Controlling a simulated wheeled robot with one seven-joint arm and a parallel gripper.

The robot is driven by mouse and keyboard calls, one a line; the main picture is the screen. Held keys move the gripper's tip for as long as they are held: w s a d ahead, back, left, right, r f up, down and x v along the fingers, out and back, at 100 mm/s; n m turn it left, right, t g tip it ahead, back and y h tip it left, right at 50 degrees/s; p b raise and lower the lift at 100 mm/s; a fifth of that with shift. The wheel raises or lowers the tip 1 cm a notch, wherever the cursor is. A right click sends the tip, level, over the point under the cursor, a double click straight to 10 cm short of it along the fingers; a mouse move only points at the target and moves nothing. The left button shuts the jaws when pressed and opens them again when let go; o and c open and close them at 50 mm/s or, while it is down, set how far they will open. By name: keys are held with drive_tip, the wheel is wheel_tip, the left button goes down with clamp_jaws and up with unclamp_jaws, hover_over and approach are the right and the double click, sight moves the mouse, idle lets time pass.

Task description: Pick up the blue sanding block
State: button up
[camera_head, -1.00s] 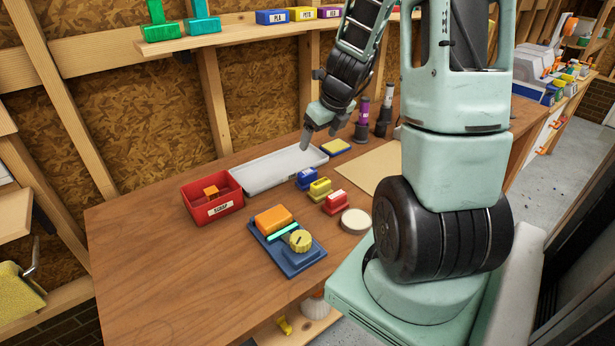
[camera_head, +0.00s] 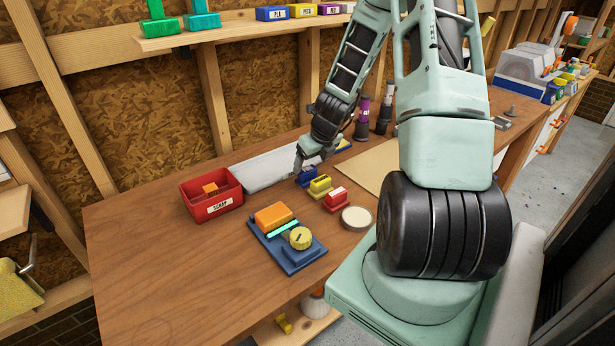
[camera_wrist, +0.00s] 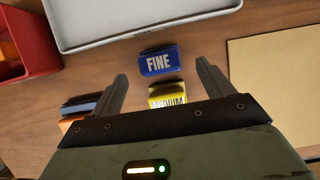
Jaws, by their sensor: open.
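The blue sanding block (camera_wrist: 160,61) is marked FINE and lies on the wooden bench. In the wrist view it sits ahead of the gap between my fingers, apart from them. In the head view the blue block (camera_head: 306,177) is partly hidden by my gripper (camera_head: 303,160), which hangs low at its far left side. My gripper (camera_wrist: 160,80) is open and empty. A yellow block (camera_wrist: 168,95) marked MEDIUM lies just behind the blue one, partly hidden by the gripper body. It also shows in the head view (camera_head: 320,187).
A red block (camera_head: 335,200) and a round pale disc (camera_head: 357,217) lie to the right. A white tray (camera_wrist: 90,45) is just beyond the blue block. A red SCRAP bin (camera_head: 213,207) and a blue tool plate (camera_head: 290,258) stand left. The front left bench is clear.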

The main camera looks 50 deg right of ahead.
sight(308, 169)
drive_tip(key=shift+p+x, duration=0.8)
drive_tip(key=shift+x, duration=1.75)
drive_tip(key=shift+w, duration=0.1)
drive_tip(key=shift+r, duration=0.1)
drive_tip(key=c, duration=1.1)
